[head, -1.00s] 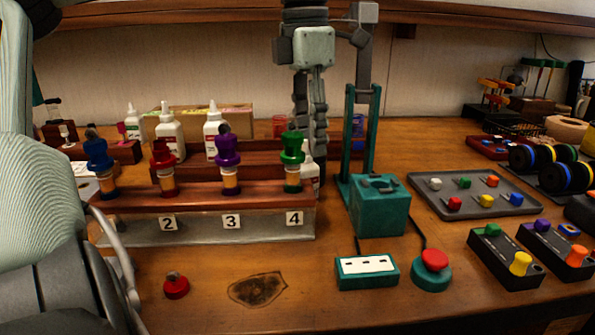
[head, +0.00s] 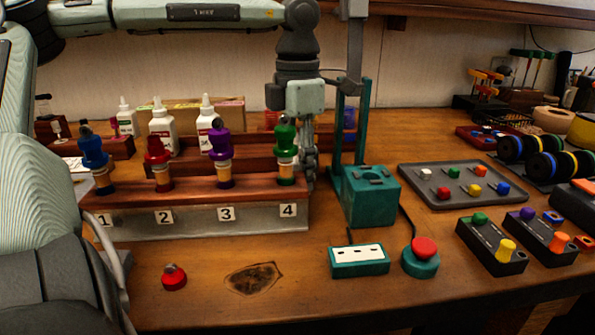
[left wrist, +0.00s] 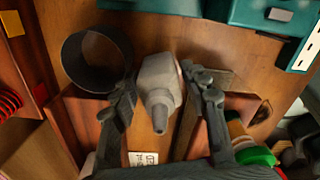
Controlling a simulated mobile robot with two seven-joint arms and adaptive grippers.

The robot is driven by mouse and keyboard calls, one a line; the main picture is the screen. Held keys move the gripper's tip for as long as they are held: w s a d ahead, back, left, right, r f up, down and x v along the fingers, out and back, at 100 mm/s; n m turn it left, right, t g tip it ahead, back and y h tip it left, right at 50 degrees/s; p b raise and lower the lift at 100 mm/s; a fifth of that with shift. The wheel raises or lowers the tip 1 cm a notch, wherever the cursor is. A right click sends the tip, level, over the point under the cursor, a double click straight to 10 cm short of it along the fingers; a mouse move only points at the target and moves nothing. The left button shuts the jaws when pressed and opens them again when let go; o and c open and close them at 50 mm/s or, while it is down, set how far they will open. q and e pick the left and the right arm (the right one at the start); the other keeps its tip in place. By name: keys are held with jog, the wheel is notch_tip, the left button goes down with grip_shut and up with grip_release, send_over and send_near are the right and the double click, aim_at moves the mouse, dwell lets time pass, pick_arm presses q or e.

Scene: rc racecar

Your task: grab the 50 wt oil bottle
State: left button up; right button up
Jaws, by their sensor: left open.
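In the left wrist view, a pale grey-white bottle (left wrist: 158,85) with a tapered nozzle stands between the spread fingers of my left gripper (left wrist: 157,100). The fingers are open, one on each side; contact with the bottle is not clear. In the head view, my left gripper (head: 309,160) points down behind the green-topped shock (head: 286,150), and the bottle there is hidden. Three other white bottles (head: 127,120), (head: 162,128), (head: 205,125) stand further left behind the rack. Their labels are too small to read. My right gripper is not in view.
A numbered rack (head: 190,222) holding several coloured shocks stands in front of the bottles. A teal press (head: 370,200) is close to the right of my left gripper. A dark round cup (left wrist: 97,62) sits beside the bottle. The front wood is mostly clear.

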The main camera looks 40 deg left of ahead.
pick_arm(q)
jog(key=c, duration=0.9)
jog(key=shift+r, duration=0.15)
jog(key=shift+c, duration=0.2)
